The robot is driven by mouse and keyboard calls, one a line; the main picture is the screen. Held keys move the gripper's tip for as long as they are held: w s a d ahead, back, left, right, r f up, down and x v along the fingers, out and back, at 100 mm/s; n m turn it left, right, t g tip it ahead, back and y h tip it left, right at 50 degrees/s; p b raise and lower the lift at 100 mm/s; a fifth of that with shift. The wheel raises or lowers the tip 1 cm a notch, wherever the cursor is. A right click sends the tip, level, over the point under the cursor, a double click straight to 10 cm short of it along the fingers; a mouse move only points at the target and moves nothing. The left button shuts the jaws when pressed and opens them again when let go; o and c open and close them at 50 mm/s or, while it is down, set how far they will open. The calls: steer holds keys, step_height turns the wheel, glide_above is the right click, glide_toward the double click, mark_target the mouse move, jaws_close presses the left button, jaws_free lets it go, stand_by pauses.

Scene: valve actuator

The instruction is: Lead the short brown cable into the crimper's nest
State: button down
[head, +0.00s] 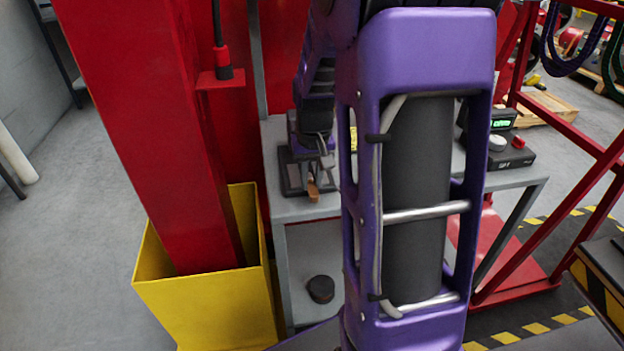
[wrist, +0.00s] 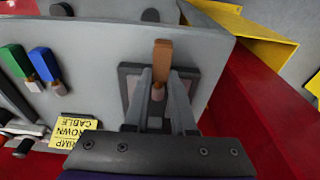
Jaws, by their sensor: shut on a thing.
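The short brown cable (wrist: 162,58) stands between the fingertips of my gripper (wrist: 160,85) in the wrist view. Its brown sleeve sticks out past the fingers, and a paler end lies between them. My gripper is shut on it. In the head view, the brown cable (head: 313,189) hangs at the tip of my gripper (head: 322,165), above the grey bench's near edge. A dark-framed plate (wrist: 128,72), perhaps the crimper's base, lies behind the fingers; it also shows in the head view (head: 291,180). The nest cannot be made out; my gripper covers much of that area.
A green cable (wrist: 16,61) and a blue cable (wrist: 42,64) lie on the grey bench (wrist: 95,50), near a yellow label (wrist: 75,130). A red column (head: 150,120) in a yellow guard (head: 215,300) stands left of the bench. A dark device (head: 512,155) sits at the bench's right.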

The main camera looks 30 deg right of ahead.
mark_target(311, 183)
steer(key=shift+w+d+r+p, duration=0.15)
steer(key=shift+w+d, duration=0.05)
steer(key=shift+w, duration=0.35)
steer(key=shift+w+d+r+p, duration=0.15)
steer(key=shift+w, duration=0.4)
steer(key=c, duration=1.1)
jaws_free()
steer(key=shift+o, duration=1.1)
steer(key=shift+w+f, duration=0.2)
steer(key=shift+w, duration=0.1)
steer(key=shift+o, duration=1.1)
steer(key=shift+d, duration=0.1)
steer(key=shift+s+r, duration=0.1)
step_height(311, 183, up, 17)
steer(key=s+a+p, duration=0.1)
steer(key=s+p, duration=0.1)
steer(key=p, duration=0.1)
steer(key=shift+s, duration=0.15)
steer(key=shift+a, duration=0.15)
